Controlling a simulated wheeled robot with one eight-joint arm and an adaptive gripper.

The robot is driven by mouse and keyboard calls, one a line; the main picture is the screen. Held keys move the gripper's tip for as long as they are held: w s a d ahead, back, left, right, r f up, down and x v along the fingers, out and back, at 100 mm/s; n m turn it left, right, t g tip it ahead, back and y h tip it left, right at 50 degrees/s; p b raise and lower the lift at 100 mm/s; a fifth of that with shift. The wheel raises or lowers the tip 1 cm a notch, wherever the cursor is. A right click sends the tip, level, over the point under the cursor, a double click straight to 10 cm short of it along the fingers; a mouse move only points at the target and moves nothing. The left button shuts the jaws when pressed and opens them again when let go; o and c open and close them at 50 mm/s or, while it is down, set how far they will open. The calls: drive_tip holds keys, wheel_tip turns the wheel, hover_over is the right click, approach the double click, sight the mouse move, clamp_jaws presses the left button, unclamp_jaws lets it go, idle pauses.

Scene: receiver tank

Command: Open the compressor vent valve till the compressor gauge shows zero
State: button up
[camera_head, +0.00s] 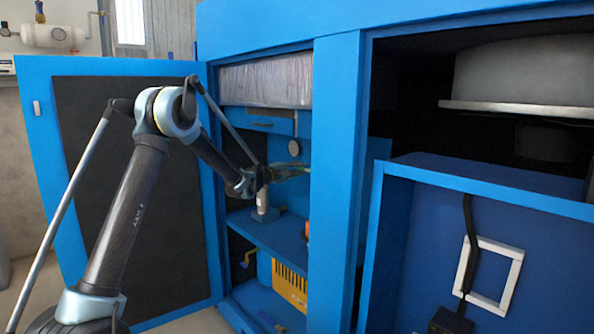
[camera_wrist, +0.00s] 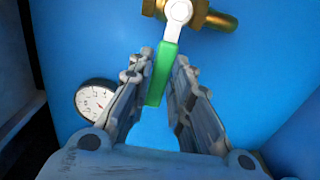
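In the wrist view, a green lever handle (camera_wrist: 162,75) hangs down, slightly slanted, from a brass valve (camera_wrist: 215,18) with a light lever hub. My gripper (camera_wrist: 165,62) is open, with one finger on each side of the handle. The left fingertip looks close to the handle; I cannot tell whether it touches. A round white gauge (camera_wrist: 96,100) is on the blue panel left of the fingers; its reading is too small to tell. In the head view, the gauge (camera_head: 294,148) shows just above my gripper (camera_head: 285,172), which reaches into the blue cabinet; the valve is mostly hidden there.
The cabinet door (camera_head: 40,150) stands open at the left. A blue post (camera_head: 337,180) is close to the right of my gripper. Below are a shelf (camera_head: 275,236) with a pale upright item (camera_head: 262,203), and a yellow slotted box (camera_head: 289,286).

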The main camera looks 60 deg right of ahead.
drive_tip(key=shift+o, duration=0.6)
drive_tip(key=shift+s, duration=0.1)
drive_tip(key=shift+a, duration=0.1)
drive_tip(key=v, duration=1.2)
